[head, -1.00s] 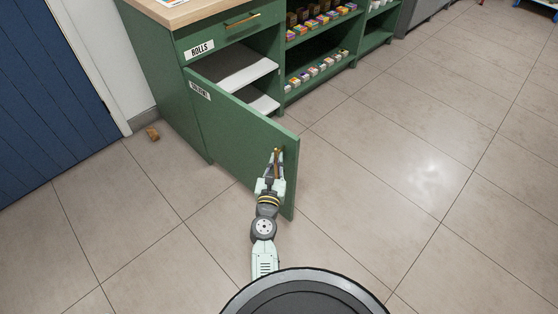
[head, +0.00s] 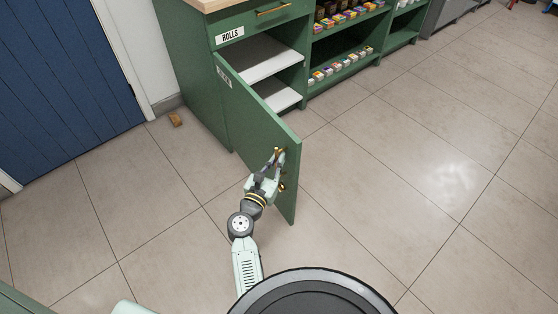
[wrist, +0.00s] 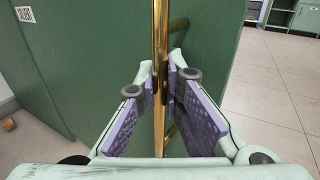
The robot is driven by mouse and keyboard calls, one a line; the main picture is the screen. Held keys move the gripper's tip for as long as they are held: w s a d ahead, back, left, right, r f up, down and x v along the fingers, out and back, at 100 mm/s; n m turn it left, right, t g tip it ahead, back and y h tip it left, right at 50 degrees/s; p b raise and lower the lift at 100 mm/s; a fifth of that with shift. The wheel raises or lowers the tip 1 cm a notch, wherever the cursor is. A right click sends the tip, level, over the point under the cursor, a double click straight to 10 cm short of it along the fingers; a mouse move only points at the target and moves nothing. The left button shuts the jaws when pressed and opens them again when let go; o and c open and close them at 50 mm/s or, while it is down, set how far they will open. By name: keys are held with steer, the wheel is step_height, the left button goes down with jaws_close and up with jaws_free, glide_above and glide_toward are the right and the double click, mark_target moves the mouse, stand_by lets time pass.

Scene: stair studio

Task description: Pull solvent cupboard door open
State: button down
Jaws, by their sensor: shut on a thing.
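The green solvent cupboard door (head: 245,125) stands swung out from the cabinet, and white shelves (head: 270,58) show in the opening behind it. Its label (wrist: 25,14) shows at the upper left in the wrist view. The brass handle (wrist: 160,50) runs upright on the door's outer face, near its free edge. My gripper (head: 277,155) is at this handle in the head view. In the wrist view my gripper (wrist: 160,88) has its purple-padded fingers closed on the bar from both sides.
A drawer labelled "ROLLS" (head: 231,34) is shut above the opening. Open shelves with small boxes (head: 340,66) are to the right. A blue door (head: 60,80) and a small brown block (head: 175,119) are to the left. The tiled floor (head: 400,180) at right is clear.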

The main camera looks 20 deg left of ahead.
steer(key=shift+d, duration=0.25)
steer(key=c, duration=2)
jaws_free()
steer(key=o, duration=0.3)
steer(key=shift+a, duration=0.15)
